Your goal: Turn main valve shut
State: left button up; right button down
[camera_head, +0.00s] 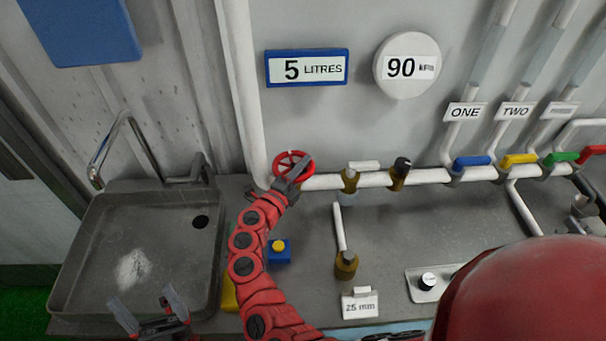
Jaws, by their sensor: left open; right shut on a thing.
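The main valve is a round red handwheel (285,157) on the white pipe, at the left end of the horizontal run against the back wall. My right gripper (297,170) is at the wheel and shut on its right side. The gripper and wrist hide the wheel's lower right part. My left gripper (148,305) is open and empty, low at the left over the front of the sink.
A steel sink (95,220) with a tap (115,135) is at the left. Blue (472,161), yellow (519,159) and green (560,158) valve handles line the pipe at the right. A blue box with a yellow button (279,248) sits beside my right arm.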

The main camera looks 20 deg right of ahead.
jog(key=shift+s+a+f+m+g+h+b, duration=0.1)
jog(key=shift+a+f+m+g+h+b, duration=0.05)
jog(key=shift+m+g+h+b, duration=0.9)
jog(key=shift+r+g+b, duration=0.2)
jog(key=shift+g+b, duration=0.25)
jog(key=c, duration=0.8)
grip_release()
jog(key=shift+o, duration=0.2)
jog(key=shift+s, duration=0.1)
